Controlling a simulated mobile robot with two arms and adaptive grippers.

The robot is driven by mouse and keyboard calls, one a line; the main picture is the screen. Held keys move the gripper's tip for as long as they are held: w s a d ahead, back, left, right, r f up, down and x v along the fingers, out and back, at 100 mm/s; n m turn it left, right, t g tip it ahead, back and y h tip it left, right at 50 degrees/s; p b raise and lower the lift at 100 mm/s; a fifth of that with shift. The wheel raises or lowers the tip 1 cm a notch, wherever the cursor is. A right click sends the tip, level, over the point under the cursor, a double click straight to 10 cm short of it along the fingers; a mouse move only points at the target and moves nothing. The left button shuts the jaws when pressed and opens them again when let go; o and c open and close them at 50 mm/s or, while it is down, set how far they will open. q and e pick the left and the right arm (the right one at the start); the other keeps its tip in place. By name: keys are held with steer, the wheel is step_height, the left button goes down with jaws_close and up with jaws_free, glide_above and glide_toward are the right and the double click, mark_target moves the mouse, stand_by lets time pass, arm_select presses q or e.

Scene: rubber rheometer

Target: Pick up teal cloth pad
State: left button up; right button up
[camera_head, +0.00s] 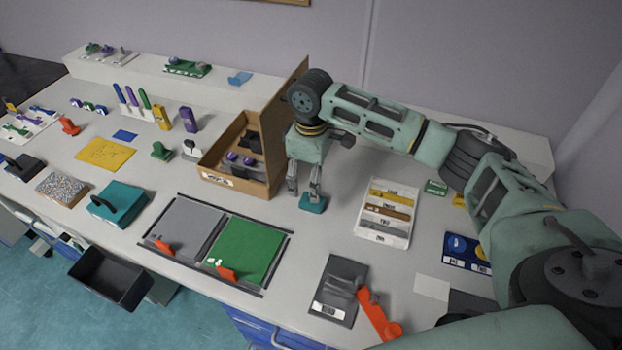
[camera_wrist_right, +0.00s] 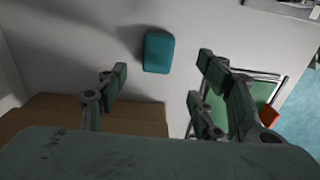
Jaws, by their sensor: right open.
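The teal cloth pad (camera_head: 313,203) lies on the white bench top, just right of the cardboard-brown box. It also shows in the right wrist view (camera_wrist_right: 158,52) as a small rounded rectangle. My right gripper (camera_head: 304,190) points down over the pad, with its fingers close to it. In the right wrist view the gripper (camera_wrist_right: 162,72) is open and empty, and the pad appears between and slightly beyond the spread fingertips. I cannot tell how much height is left between fingertips and pad. My left gripper is not in view.
The brown box (camera_head: 228,180) with its tall side panel stands close left of the gripper. A green mat (camera_head: 246,250) lies in front, and a white tray of labelled strips (camera_head: 386,232) to the right. A teal block with a black handle (camera_head: 120,205) is at the left.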

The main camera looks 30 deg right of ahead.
steer(key=f, duration=0.1)
steer(key=f+p, duration=0.1)
steer(key=f, duration=0.1)
steer(key=shift+s+f, duration=0.1)
steer(key=shift+s, duration=0.15)
steer(key=f, duration=0.1)
steer(key=f+p, duration=0.1)
steer(key=f, duration=0.1)
steer(key=shift+w+d, duration=0.15)
steer(key=shift+w, duration=0.05)
steer(key=shift+w+f, duration=0.1)
steer(key=shift+f, duration=0.55)
steer(key=c, duration=0.5)
steer(key=shift+c, duration=0.8)
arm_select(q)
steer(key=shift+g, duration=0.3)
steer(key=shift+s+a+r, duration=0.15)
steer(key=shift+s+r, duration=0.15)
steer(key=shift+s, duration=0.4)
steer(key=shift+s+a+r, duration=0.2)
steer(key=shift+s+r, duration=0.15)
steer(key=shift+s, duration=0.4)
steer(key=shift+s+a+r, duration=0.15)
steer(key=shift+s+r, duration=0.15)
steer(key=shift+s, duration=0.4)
arm_select(e)
steer(key=c, duration=0.4)
